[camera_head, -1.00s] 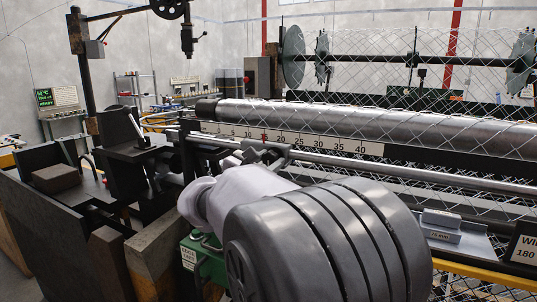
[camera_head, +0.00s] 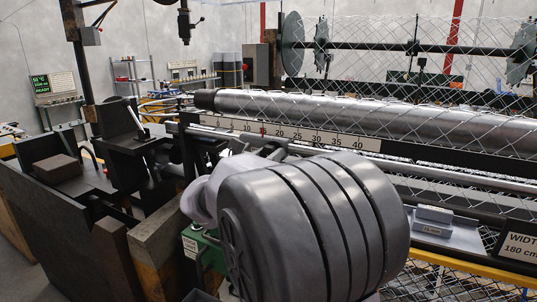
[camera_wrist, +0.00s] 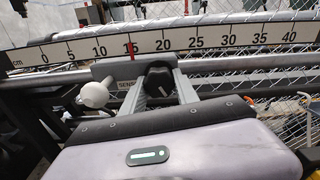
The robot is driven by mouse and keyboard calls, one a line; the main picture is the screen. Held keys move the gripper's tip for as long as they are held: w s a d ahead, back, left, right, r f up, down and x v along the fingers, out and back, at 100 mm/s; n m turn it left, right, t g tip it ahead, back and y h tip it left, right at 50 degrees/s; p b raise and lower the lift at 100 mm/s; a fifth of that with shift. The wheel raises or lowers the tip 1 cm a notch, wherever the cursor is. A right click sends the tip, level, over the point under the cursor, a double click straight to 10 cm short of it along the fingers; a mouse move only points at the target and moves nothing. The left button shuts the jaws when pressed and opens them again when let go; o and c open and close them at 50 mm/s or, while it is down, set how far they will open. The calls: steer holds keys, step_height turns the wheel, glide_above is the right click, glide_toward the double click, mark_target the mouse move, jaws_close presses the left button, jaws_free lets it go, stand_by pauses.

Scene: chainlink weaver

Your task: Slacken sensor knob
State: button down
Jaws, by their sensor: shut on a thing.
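The sensor knob (camera_wrist: 159,82) is black with a pale pointer line and shows in the wrist view just below the ruler. My gripper (camera_wrist: 162,84) is shut on it, one grey finger on each side. The sensor block (camera_wrist: 127,83), with its partly covered "SENS" label, sits just left of the knob. The ruler (camera_wrist: 170,41) carries a red mark near 15 cm. In the head view my arm hides the knob and most of the gripper.
A white ball-ended handle (camera_wrist: 93,94) stands close to the left of my gripper. Chain-link mesh (camera_head: 450,70) and a long steel roller (camera_head: 360,115) lie behind the ruler. A small grey block (camera_head: 433,216) sits on a ledge to the right.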

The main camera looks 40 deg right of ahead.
steer(key=c, duration=1)
jaws_free()
steer(key=shift+o, duration=0.2)
steer(key=p+v, duration=0.1)
steer(key=v, duration=1.6)
steer(key=shift+s+a+p, duration=0.2)
steer(key=shift+a+p, duration=0.05)
steer(key=shift+p, duration=0.05)
